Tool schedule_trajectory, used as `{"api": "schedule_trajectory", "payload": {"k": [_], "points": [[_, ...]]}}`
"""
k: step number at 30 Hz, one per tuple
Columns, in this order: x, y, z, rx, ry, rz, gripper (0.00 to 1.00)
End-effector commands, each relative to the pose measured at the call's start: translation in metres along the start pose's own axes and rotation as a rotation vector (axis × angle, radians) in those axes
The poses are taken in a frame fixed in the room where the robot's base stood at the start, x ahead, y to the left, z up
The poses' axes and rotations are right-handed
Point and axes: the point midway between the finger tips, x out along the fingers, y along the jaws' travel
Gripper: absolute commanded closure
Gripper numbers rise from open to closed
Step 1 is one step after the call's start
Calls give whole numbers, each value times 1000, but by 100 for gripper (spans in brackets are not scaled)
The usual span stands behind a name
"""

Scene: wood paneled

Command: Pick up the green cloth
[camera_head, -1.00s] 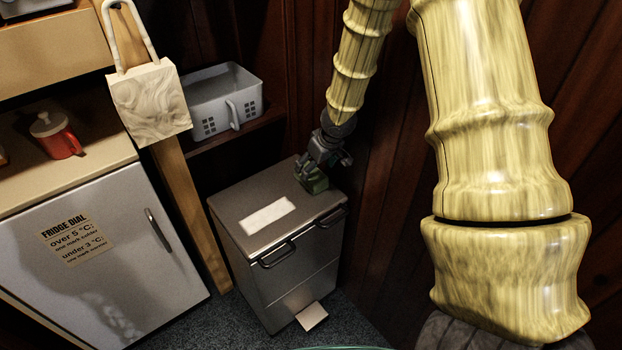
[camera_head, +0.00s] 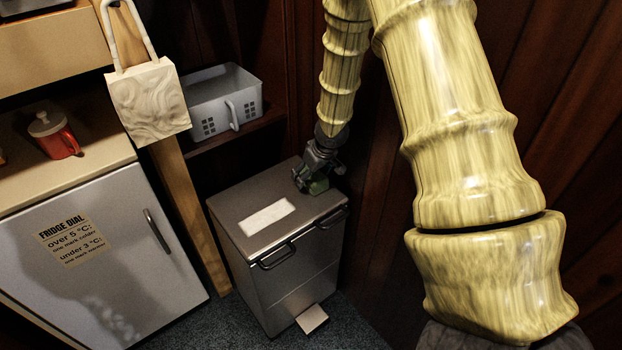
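The green cloth (camera_head: 319,186) is a small dark green crumpled piece on the back right part of the grey metal bin's lid (camera_head: 240,205). My gripper (camera_head: 312,183) is right at the cloth, pointing down, with its dark fingers over and around it. The gripper hides much of the cloth. The fingers are small and dark here, so I cannot tell whether they are shut on the cloth or only around it.
A white label (camera_head: 267,218) lies on the lid, and handles (camera_head: 278,257) stick out at its front. A grey basket (camera_head: 222,97) sits on a shelf behind. A fridge (camera_head: 105,255) and wooden post (camera_head: 190,210) stand left. Wood panelling is close behind my gripper.

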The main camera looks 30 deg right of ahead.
Motion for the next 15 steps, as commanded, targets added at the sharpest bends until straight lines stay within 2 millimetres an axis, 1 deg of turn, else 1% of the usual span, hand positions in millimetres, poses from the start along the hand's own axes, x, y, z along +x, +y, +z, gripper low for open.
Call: {"api": "schedule_trajectory", "payload": {"k": [15], "points": [[4,0,2,-1,0,0,18]]}}
